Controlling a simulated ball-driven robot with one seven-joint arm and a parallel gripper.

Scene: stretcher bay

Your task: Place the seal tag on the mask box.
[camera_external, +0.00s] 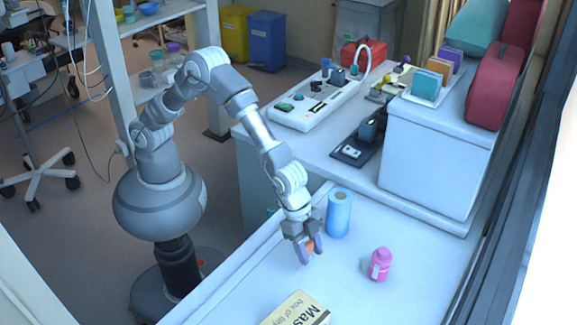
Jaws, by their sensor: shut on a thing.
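The fingers hide part of the tag. Whether the tag touches the surface below is hard to tell. The mask box (296,311) is cream with dark printed letters reading "Mask". It lies at the bottom edge of the view, which cuts it off, nearer the camera than my gripper.
A blue roll (339,214) stands upright just right of my gripper. A pink bottle (381,265) stands farther right. The white surface (345,275) between gripper, bottle and mask box is clear. A raised white block (430,150) and a power-strip-like panel (312,106) lie behind.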

